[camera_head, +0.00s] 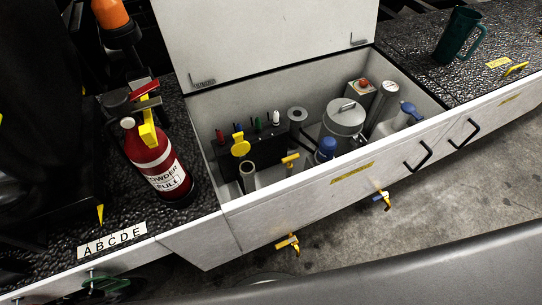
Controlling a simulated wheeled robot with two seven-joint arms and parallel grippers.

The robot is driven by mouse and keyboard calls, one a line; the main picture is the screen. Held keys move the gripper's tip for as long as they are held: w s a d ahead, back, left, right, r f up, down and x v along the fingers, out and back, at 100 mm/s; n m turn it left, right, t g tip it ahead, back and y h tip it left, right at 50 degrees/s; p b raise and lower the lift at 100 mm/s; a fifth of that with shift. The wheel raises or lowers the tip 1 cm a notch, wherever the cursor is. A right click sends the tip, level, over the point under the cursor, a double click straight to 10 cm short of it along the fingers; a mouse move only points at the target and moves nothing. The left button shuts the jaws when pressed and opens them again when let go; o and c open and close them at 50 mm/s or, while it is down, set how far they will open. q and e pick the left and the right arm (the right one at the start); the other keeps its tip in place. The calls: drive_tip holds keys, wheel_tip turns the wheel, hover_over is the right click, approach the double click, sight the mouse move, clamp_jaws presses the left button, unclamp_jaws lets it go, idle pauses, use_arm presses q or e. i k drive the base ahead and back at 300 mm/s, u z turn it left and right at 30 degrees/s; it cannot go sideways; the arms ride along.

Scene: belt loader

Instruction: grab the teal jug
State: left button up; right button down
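The teal jug (453,40) stands upright on the dark, rough-textured top (415,62) at the upper right of the head view. Its handle is on its right side, and nothing is touching it. Neither of my grippers shows in this view, so I cannot see their state or where they are relative to the jug.
An open white compartment (228,206) with a canister (343,118), valves and gauges lies left of the jug. Its lid (265,40) is raised. A red extinguisher (160,170) stands at left. Yellow tags (498,63) lie right of the jug. Black handles (464,134) project from the front.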

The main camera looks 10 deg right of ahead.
sight(462, 22)
drive_tip(key=z, duration=0.9)
drive_tip(key=k, duration=0.15)
drive_tip(key=z, duration=2.4)
drive_tip(key=i, duration=2.3)
drive_tip(key=u, duration=2.25)
